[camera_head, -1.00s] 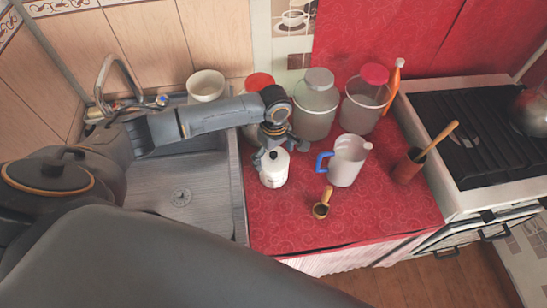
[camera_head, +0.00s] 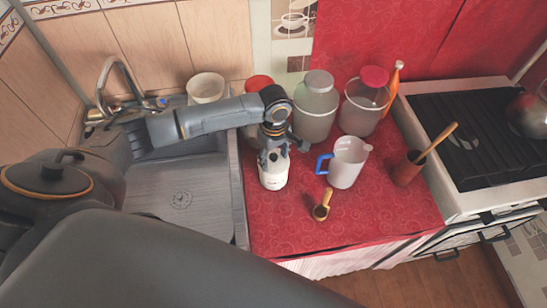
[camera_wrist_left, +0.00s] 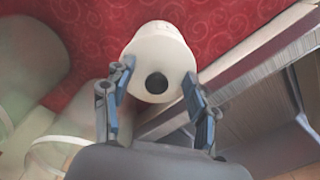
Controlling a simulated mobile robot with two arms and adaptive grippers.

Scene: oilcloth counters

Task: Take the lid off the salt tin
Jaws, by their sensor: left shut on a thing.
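The white salt tin (camera_head: 273,178) stands upright on the red oilcloth, just right of the sink. My left gripper (camera_head: 274,155) is over its top, fingers pointing down. In the left wrist view the pale lid (camera_wrist_left: 173,88) with its round black knob (camera_wrist_left: 157,83) lies between the fingertips of my left gripper (camera_wrist_left: 157,72), one on each side. The gripper is shut on the lid. No gap shows between lid and tin (camera_wrist_left: 163,40). In the head view the fingers hide most of the lid. My right gripper is not in view.
A jug with a blue handle (camera_head: 346,164) stands close right of the tin, and a wooden scoop (camera_head: 322,205) lies in front. Large jars (camera_head: 315,108) stand behind. The sink (camera_head: 180,185) is at left, the stove (camera_head: 470,130) at right. The front counter strip is mostly clear.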

